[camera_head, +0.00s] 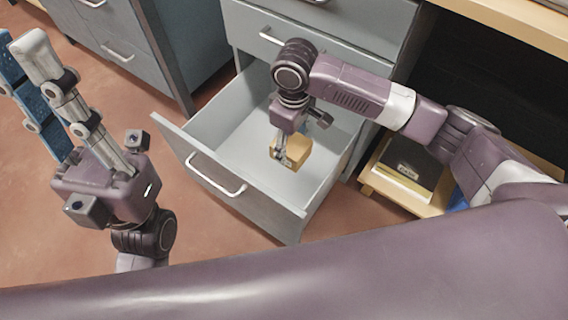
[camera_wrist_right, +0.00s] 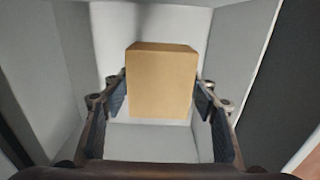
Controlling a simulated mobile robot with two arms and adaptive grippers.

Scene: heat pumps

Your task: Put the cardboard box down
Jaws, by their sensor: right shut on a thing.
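The cardboard box (camera_head: 295,152) is a small tan box inside the open grey drawer (camera_head: 181,143). My right gripper (camera_head: 283,153) reaches down into the drawer and is shut on the box. In the right wrist view, the box (camera_wrist_right: 161,84) sits between the two dark finger pads of the right gripper (camera_wrist_right: 160,97), with the drawer's pale walls around it. I cannot tell whether the box touches the drawer floor. My left gripper (camera_head: 45,95) is raised at the left, away from the drawer; its finger gap is not clear.
The drawer's front has a white handle (camera_head: 216,176). Closed drawers (camera_head: 290,32) are above it, and another grey cabinet (camera_head: 150,55) stands to the left. A wooden shelf with a dark box (camera_head: 412,168) is on the right. Much of the drawer floor is bare.

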